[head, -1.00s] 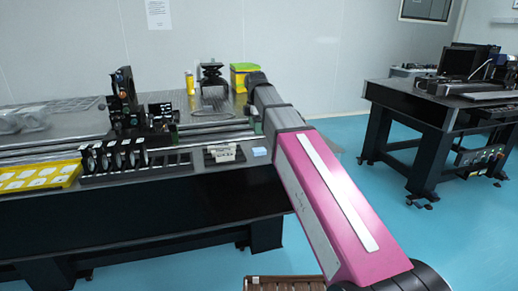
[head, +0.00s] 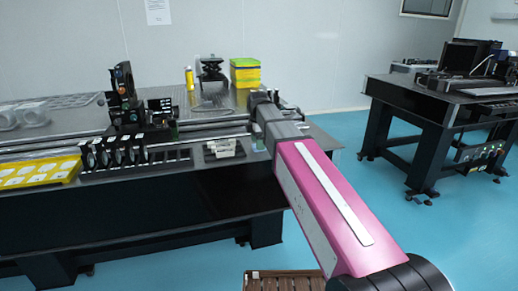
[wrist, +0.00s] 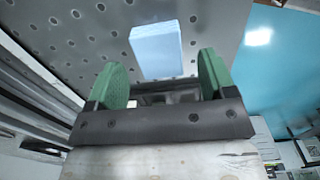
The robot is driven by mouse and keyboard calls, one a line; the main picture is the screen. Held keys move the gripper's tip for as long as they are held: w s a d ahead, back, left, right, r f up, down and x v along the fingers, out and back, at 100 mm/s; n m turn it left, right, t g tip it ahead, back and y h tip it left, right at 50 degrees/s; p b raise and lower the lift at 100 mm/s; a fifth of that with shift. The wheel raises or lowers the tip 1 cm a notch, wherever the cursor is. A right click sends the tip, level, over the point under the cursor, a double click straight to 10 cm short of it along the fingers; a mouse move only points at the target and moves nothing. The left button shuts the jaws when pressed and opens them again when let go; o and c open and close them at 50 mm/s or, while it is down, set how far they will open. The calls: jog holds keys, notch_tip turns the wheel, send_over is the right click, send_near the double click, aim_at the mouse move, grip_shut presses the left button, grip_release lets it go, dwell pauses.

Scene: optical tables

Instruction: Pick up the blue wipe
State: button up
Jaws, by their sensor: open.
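The blue wipe (wrist: 156,50) is a light blue flat block on the dark perforated table top. In the wrist view it lies just beyond the fingertips, roughly between their lines and slightly tilted. My gripper (wrist: 163,75) is open, with its two green finger pads apart and nothing between them. In the head view my arm covers the place where the wipe lies, so I cannot make it out there.
The optical table (head: 322,142) carries a small holder with white pieces (head: 223,149), a rack of black-framed optics (head: 135,158), a yellow tray (head: 38,172) and a yellow-green box (head: 245,73). A second table (head: 420,98) stands at the right. Blue floor lies between.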

jog(key=shift+f, duration=0.75)
jog(key=c, duration=1)
jog(key=shift+r, duration=0.8)
notch_tip(320, 180, up, 3)
jog(key=shift+f, duration=0.2)
jog(key=s+a+r, duration=0.7)
jog(key=s, duration=0.2)
jog(key=shift+a, duration=0.3)
